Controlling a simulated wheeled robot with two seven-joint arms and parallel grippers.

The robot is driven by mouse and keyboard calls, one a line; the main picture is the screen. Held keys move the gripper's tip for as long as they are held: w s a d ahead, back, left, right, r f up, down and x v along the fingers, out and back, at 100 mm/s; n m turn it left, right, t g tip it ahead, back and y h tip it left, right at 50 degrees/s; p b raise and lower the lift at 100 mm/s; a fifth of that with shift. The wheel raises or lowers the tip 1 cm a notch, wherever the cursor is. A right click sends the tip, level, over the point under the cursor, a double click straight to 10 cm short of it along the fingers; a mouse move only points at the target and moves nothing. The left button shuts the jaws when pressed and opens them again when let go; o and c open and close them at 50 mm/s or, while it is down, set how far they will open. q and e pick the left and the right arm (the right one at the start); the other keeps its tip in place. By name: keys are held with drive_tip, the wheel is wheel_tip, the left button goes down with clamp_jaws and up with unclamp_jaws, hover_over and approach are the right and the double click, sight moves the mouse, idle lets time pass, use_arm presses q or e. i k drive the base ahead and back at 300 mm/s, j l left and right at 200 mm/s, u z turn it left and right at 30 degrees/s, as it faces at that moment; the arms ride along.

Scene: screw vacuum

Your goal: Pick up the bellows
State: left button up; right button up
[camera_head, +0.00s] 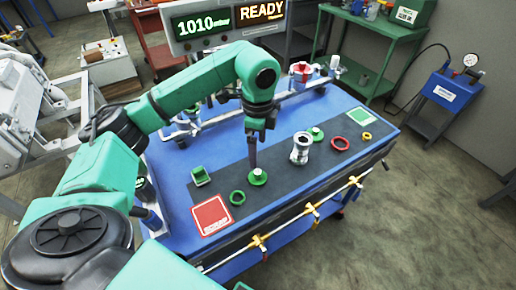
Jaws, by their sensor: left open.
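The silver metal piece (300,150), which looks like the bellows, stands upright on the dark mat of the blue workbench. My left gripper (253,160) points straight down to its left, apart from it. The gripper is open, and its fingers appear narrow from this angle. Its tips are just above or behind a green round part with a pale top (258,176); I cannot tell whether they touch it. My right gripper is not in view.
A red SCRAP square (211,215) is at the front left. Yellow-fitted pipework (312,210) runs along the bench's front edge.

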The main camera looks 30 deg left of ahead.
sight(302, 140)
drive_tip(key=k+l, duration=0.5)
drive_tip(key=k, duration=0.2)
drive_tip(key=k+l, duration=0.5)
drive_tip(key=k, duration=0.15)
